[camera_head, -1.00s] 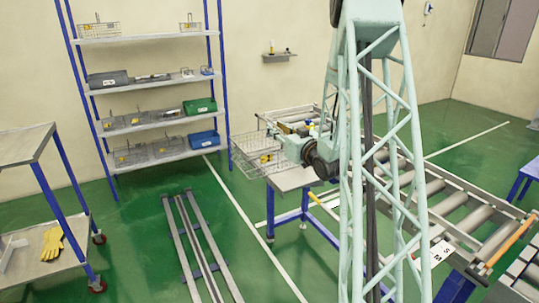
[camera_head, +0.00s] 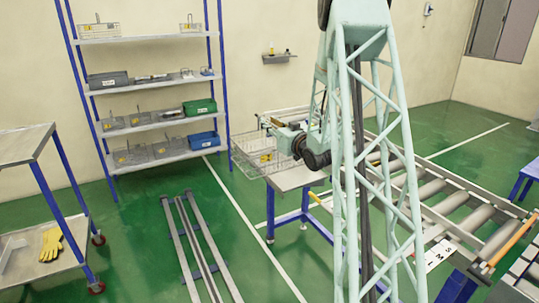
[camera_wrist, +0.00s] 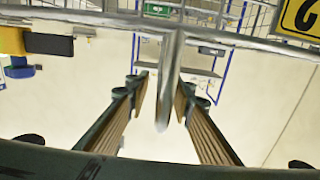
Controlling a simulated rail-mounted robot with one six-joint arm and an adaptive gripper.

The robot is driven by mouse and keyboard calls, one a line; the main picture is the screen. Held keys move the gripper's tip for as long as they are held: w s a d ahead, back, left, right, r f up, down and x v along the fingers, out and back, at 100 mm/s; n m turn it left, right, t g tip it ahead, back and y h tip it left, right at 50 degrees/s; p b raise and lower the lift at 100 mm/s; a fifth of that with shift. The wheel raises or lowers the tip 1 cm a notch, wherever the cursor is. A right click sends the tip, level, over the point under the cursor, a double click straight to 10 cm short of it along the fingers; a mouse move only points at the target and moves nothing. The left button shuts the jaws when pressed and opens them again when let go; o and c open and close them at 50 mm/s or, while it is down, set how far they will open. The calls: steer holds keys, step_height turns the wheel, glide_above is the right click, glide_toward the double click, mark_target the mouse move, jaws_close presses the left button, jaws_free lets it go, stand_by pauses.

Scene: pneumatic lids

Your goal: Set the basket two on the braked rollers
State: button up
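A wire basket (camera_head: 248,158) with a yellow label is beside the left edge of a grey table, at the end of my arm. In the wrist view its rim (camera_wrist: 245,40) crosses the top, with part of a yellow plate at the right corner. My gripper (camera_wrist: 163,92) has its two fingers apart, with a metal bar (camera_wrist: 168,75) of the basket between them. A gap shows left of the bar; contact on the right is unclear. Roller conveyors (camera_head: 430,188) run at the right, partly behind my column. Which rollers are braked, I cannot tell.
A blue-framed shelf (camera_head: 150,88) at the back wall holds several baskets and bins. The grey table (camera_head: 292,181) stands beside the basket. A trolley with yellow gloves (camera_head: 51,243) is at the left. Metal floor rails (camera_head: 190,235) lie mid-floor. A white lettered plate (camera_head: 438,255) is by the conveyor.

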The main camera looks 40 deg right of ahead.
stand_by(0.4)
jaws_close()
